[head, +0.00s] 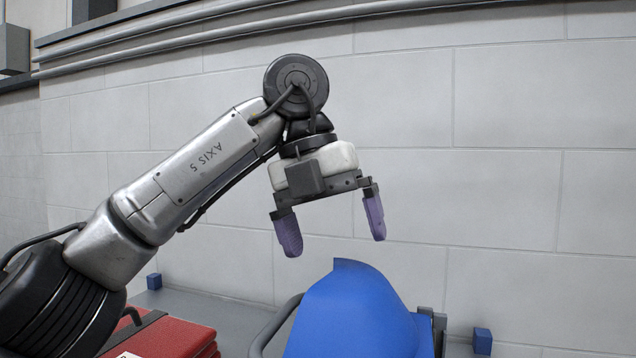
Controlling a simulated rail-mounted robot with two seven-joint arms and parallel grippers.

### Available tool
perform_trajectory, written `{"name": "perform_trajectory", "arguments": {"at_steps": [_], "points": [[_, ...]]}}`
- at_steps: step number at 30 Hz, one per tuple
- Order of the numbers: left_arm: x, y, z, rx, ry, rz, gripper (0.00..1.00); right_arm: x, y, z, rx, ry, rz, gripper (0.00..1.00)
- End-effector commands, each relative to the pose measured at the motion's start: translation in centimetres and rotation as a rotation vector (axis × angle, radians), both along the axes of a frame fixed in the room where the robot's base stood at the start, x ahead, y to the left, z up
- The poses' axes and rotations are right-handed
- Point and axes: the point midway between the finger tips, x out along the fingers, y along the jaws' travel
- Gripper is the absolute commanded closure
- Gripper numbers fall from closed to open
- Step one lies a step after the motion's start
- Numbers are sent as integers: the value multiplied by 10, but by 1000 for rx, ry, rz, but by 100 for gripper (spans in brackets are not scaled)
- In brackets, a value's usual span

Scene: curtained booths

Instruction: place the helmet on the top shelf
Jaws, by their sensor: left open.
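A large blue, smooth, curved shell (350,312), which looks like the helmet, shows at the bottom centre of the head view. Its lower part is cut off by the frame edge. A grey curved bar is at its left side and a dark fitting at its right. My left gripper (334,230) is open, with two purple fingertips pointing down. It is empty and appears above the blue shell, apart from it. A grey shelf surface (205,305) with blue corner pieces lies below, probably the top shelf. My right gripper is not in view.
A red item with a black band (170,338) lies at the lower left. Small blue corner pieces stand at the left (154,282) and right (482,341) of the shelf. A pale block wall (500,150) rises behind, with pipes along its top.

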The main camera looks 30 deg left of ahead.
Motion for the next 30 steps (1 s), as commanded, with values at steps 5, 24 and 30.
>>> {"name": "perform_trajectory", "arguments": {"at_steps": [5,24,30], "points": [[-2,7,29,2,-1,2,0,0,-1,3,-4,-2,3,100],[-4,18,64,0,3,-1,0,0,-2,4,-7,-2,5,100],[-4,20,68,-1,-2,0,0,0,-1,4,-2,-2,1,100]]}}
